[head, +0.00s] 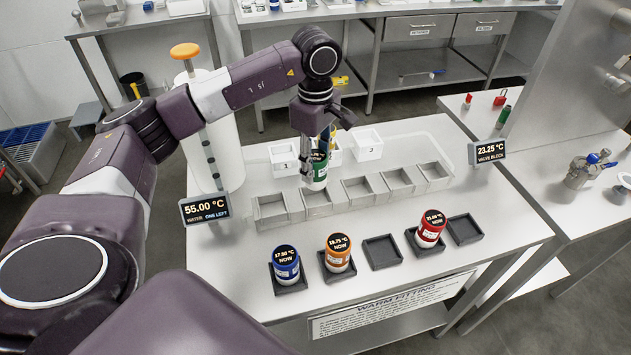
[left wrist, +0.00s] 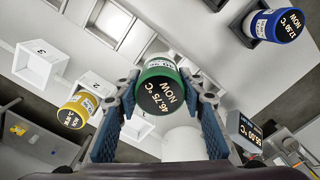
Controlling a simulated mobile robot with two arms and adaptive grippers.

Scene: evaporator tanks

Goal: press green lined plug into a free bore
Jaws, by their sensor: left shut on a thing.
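My left gripper (head: 318,150) is shut on the green plug (head: 319,175), held upright over the row of square metal sockets. In the left wrist view the green plug (left wrist: 158,88) sits between both fingers, its black top reading 46.75 °C. Sockets that show in the head view include the far left one (head: 257,212), the middle one (head: 345,197) and the far right one (head: 447,180); they look empty. The part of the row right below the plug is partly hidden. My right gripper is not in view.
Black trays in front hold a blue plug (head: 286,268), an orange plug (head: 338,259) and a red plug (head: 430,233); two trays are empty. Behind are white numbered boxes; a yellow plug (left wrist: 76,111) is at one. A white tank (head: 222,140) stands left.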

